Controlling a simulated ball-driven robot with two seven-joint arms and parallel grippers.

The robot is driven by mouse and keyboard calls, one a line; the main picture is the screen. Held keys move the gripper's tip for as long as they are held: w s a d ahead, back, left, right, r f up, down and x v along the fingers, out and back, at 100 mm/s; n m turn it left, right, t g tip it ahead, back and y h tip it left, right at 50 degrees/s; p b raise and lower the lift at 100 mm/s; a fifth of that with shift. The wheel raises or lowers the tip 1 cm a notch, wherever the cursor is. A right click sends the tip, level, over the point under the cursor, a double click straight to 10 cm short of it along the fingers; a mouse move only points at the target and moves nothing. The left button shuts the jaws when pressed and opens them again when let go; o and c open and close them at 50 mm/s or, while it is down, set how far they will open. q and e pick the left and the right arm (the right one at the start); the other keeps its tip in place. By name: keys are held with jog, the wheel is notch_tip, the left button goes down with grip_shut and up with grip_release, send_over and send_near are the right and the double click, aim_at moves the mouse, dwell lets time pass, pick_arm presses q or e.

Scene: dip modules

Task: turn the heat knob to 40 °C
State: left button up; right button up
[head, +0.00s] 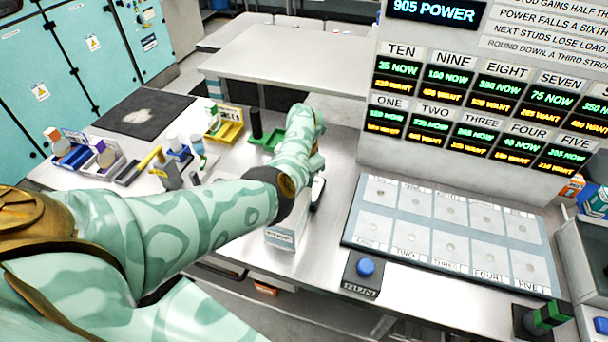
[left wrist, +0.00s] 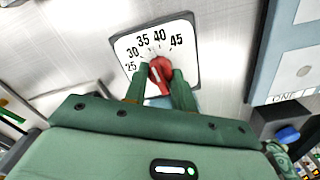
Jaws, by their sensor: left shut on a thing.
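The red heat knob (left wrist: 158,72) sits on a white dial plate (left wrist: 186,32) marked 25 to 45 in the left wrist view. My left gripper (left wrist: 160,82) is shut on the knob, one green finger on each side. A pale line shows on the knob's upper left face, but I cannot tell exactly which number it points to. In the head view my left arm reaches over the bench to a white box (head: 282,238), and the arm hides the knob and dial.
A panel with labelled plates (head: 445,232) and a blue button on a dark box (head: 362,277) lie to the right. Trays and bottles stand at the left, with a green tray (head: 262,141) behind my arm. A tall display board (head: 400,165) stands behind the panel.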

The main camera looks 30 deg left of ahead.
pick_arm(q)
jog(key=shift+r+m+p, duration=0.1)
jog(key=shift+m+p, duration=0.5)
jog(key=shift+m, duration=1.5)
jog(key=o, duration=1)
notch_tip(320, 180, up, 7)
jog(key=p, duration=0.4)
jog(key=shift+w, duration=0.1)
notch_tip(320, 180, up, 9)
jog(key=p, duration=0.2)
